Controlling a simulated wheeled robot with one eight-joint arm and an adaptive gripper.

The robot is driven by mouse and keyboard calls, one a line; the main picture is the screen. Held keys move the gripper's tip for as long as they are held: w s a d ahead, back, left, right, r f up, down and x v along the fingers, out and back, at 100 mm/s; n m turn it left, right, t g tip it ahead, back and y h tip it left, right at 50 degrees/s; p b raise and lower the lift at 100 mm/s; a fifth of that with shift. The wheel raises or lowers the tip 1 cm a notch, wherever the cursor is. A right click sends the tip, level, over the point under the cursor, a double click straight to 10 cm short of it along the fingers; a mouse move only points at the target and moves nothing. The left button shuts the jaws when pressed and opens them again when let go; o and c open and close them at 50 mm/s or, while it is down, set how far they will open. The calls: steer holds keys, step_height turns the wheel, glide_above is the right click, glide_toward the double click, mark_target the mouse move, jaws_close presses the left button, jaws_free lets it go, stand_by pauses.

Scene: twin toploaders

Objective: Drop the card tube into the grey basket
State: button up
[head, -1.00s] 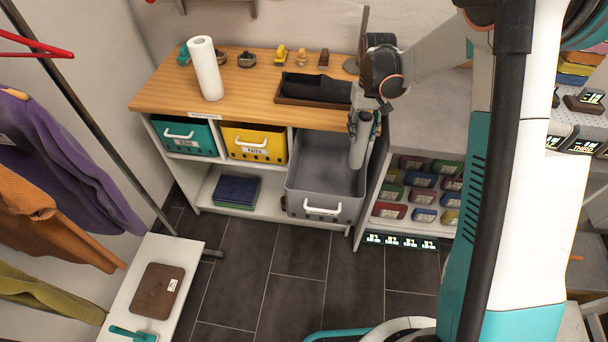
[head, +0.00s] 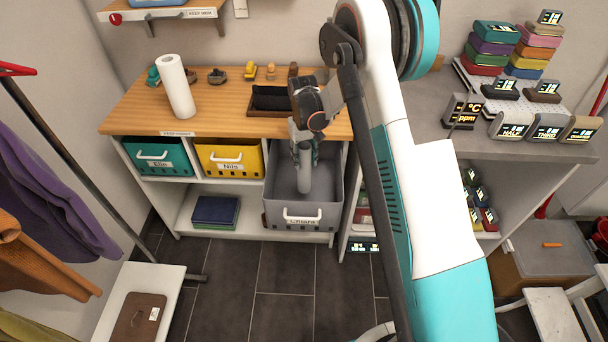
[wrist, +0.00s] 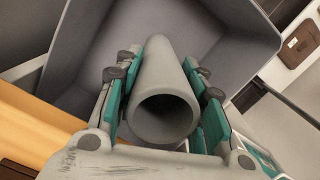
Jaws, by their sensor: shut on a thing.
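The card tube (head: 304,172) is a plain grey hollow cylinder. It hangs roughly upright over the grey basket (head: 290,214), with its lower end within the basket's outline in the head view. My gripper (head: 303,150) is shut on the tube near its upper part. In the wrist view, the teal-padded fingers of my gripper (wrist: 160,85) press on both sides of the tube (wrist: 163,105), and its open end faces the camera. The grey basket's inside (wrist: 105,45) lies beyond it and looks empty where visible. Whether the tube touches the basket floor cannot be told.
The basket sits in the shelf unit's right bay, beside a yellow bin (head: 229,158) and a teal bin (head: 158,155). Above is a wooden top (head: 135,115) with a paper towel roll (head: 176,88), a dark tray (head: 262,112) and small toys. The floor in front is clear.

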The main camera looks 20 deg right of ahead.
mark_target(304, 173)
steer(key=shift+f+b, duration=0.8)
steer(key=shift+f, duration=2.5)
steer(key=shift+f+b, duration=0.35)
steer(key=shift+b, duration=0.1)
steer(key=shift+f, duration=0.2)
steer(key=o, duration=1.2)
steer(key=shift+r, duration=0.1)
